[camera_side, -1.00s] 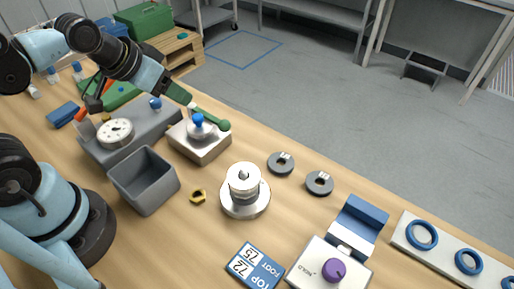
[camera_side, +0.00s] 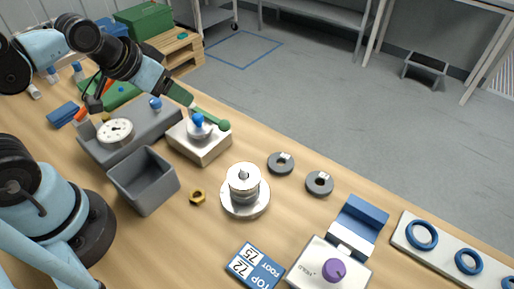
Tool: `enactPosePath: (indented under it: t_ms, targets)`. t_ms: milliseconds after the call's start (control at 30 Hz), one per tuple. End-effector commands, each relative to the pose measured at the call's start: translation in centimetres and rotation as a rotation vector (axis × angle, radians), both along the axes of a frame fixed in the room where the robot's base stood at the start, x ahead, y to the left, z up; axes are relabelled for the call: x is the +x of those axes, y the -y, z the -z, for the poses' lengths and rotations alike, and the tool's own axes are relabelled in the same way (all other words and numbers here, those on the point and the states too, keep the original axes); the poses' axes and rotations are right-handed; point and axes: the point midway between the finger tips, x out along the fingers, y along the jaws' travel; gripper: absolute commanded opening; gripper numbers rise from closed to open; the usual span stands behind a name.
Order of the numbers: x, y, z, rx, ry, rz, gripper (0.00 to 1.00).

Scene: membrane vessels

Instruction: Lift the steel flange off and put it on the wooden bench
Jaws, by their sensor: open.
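A stack of round silver-grey metal parts (camera_side: 243,183) stands upright on the wooden bench (camera_side: 150,245). It has a wide flat disc (camera_side: 232,210) at its foot and narrower discs above, with a small dark hole on top. I cannot tell for certain which part is the steel flange. My gripper (camera_side: 186,100) is up and left of the stack, well apart from it. It is open, beside a pale block (camera_side: 205,150) that carries a silver dome with a blue knob (camera_side: 197,119).
A grey open bin (camera_side: 143,182) and a brass nut (camera_side: 197,197) lie left of the stack. Two dark rings (camera_side: 319,183) lie to its right. A blue card (camera_side: 255,267) and a purple-knobbed device (camera_side: 334,269) are in front. Bare bench lies around the stack.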

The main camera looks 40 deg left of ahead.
Motion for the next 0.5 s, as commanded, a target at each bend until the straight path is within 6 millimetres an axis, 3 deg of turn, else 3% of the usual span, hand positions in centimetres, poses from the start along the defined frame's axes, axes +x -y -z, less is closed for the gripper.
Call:
enactPosePath:
  t_ms: [33,167,500]
  targets:
    - [0.0,0.0,0.0,0.0,0.0,0.0,0.75]
    - [0.0,0.0,0.0,0.0,0.0,0.0,0.93]
    - [0.11,0.43,-0.16,0.019,-0.012,0.042,0.93]
